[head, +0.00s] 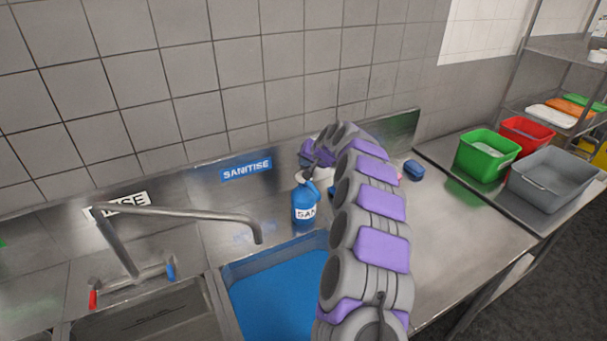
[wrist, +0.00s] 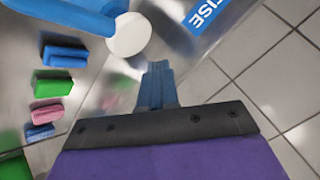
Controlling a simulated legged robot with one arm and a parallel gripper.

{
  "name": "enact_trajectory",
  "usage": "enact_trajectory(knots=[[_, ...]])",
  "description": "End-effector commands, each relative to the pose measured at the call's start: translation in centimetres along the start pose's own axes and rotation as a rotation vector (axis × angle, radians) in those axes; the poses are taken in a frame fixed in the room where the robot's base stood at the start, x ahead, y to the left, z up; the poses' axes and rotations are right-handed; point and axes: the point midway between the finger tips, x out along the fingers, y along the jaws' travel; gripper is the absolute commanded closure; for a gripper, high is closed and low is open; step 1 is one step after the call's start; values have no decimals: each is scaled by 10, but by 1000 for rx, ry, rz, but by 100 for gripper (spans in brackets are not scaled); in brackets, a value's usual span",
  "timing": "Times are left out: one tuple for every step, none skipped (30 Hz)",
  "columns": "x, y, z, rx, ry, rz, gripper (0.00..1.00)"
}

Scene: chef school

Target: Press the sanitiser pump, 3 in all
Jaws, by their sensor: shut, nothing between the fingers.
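The blue sanitiser bottle (head: 303,208), with a white label starting "SAN", stands upright on the steel counter behind the blue sink, just left of my arm. Its pump top (head: 310,184) is partly covered by my arm's end. In the wrist view, my gripper (wrist: 158,72) is shut with its blue-grey fingers together and empty. A blue part with a white round end (wrist: 128,35) lies to the upper left of the fingertips, apart from them in the picture; it looks like part of the pump. Whether the fingers touch the pump cannot be told.
A tap (head: 180,215) and the blue-filled sink (head: 275,296) lie left of my arm. Several sponges, including a green one (wrist: 53,84), lie on the counter. Green (head: 487,154), red (head: 526,138) and grey (head: 556,180) tubs stand at the right. The tiled wall rises behind.

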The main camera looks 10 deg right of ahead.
Motion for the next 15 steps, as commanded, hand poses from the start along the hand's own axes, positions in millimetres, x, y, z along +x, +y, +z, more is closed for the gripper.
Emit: enact_trajectory(knots=[[-5,-3,-4,0,1,0,100],[-7,-5,-6,0,1,0,100],[-10,-6,-8,1,1,0,100],[-12,-8,-9,1,1,0,100],[-13,-9,-10,1,1,0,100],[-16,-11,-12,0,1,0,100],[-17,-12,-13,0,1,0,100],[-18,-14,-14,0,0,0,100],[-20,-14,-14,-1,0,0,100],[-20,-15,-15,-1,0,0,100],[-20,-15,-15,-1,-1,0,100],[-20,-15,-14,0,-1,0,100],[-20,-15,-14,0,-1,0,100],[-19,-14,-14,0,-1,0,100],[-19,-14,-14,0,-1,0,100]])
